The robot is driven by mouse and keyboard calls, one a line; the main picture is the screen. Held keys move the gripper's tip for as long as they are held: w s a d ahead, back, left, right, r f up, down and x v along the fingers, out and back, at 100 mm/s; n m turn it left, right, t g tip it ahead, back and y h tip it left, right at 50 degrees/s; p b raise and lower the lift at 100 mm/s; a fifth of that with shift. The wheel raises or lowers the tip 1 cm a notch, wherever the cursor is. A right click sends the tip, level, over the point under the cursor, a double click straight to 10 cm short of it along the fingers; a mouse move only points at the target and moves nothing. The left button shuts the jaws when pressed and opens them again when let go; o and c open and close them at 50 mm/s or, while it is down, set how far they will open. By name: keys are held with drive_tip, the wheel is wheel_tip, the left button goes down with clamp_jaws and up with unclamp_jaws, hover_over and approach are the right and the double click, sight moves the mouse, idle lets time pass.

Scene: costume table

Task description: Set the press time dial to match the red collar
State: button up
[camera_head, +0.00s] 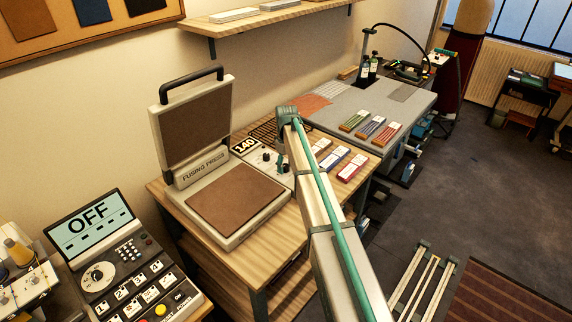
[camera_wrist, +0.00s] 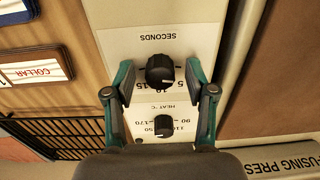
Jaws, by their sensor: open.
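The fusing press (camera_head: 235,200) stands open on a wooden table. Beside it, a pale panel carries a black SECONDS dial (camera_wrist: 160,71) and a smaller HEAT dial (camera_wrist: 163,126). My gripper (camera_head: 281,166) is over this panel. In the wrist view my gripper (camera_wrist: 161,80) is open, its fingers on either side of the SECONDS dial with gaps. I cannot read the dial's exact setting. A card reading COLLAR (camera_wrist: 36,72) with a brownish-orange edge lies left in the wrist view. A red-edged card (camera_head: 352,168) lies on the press table; its print is too small to read.
A blue-edged card (camera_head: 335,159) lies beside the red one. A dark wire rack (camera_wrist: 45,130) is close to the panel. A control console (camera_head: 105,245) reading OFF is front left. The press lid (camera_head: 193,120) stands raised.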

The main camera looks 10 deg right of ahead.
clamp_jaws()
drive_tip(key=shift+m, duration=0.4)
drive_tip(key=m+b, duration=0.2)
drive_tip(key=m, duration=0.3)
drive_tip(key=m+b, duration=0.1)
drive_tip(key=m, duration=0.5)
drive_tip(key=shift+a+m, duration=0.1)
drive_tip(key=shift+m, duration=0.2)
drive_tip(key=m+b, duration=0.1)
drive_tip(key=m, duration=0.4)
drive_tip(key=m+b, duration=0.1)
drive_tip(key=m, duration=0.5)
drive_tip(key=shift+w, duration=0.1)
drive_tip(key=shift+m, duration=0.4)
